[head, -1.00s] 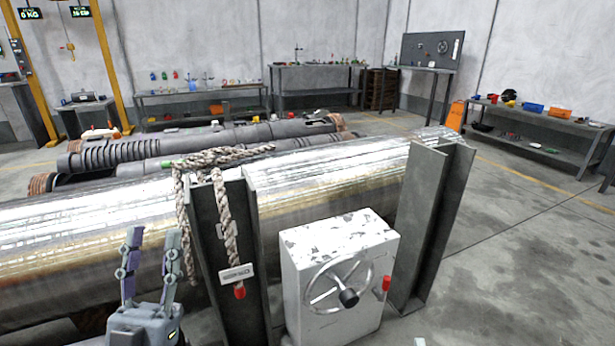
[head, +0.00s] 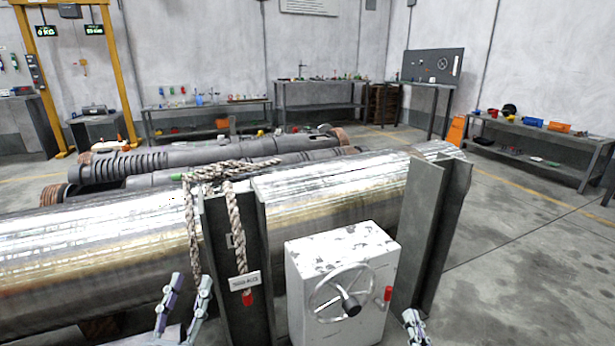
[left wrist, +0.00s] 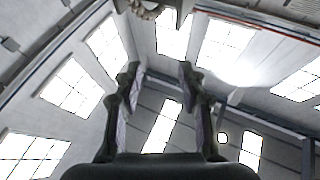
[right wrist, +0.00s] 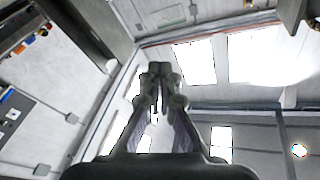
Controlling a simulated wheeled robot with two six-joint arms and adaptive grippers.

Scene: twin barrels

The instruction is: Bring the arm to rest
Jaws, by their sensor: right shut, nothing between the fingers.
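My left gripper (head: 188,290) is at the lower left of the head view, in front of the big metal barrel, pointing up. In the left wrist view its fingers (left wrist: 158,75) are apart, with nothing between them. My right gripper (head: 411,316) shows only as a fingertip part at the bottom edge of the head view, right of the white box. In the right wrist view its fingertips (right wrist: 160,70) are together and hold nothing.
The barrel (head: 335,185) lies behind dark steel posts (head: 433,225). A rope (head: 240,225) hangs over the left post. A white box with a handwheel (head: 350,245) stands between the posts. Benches (head: 540,140) line the walls. The floor at right is clear.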

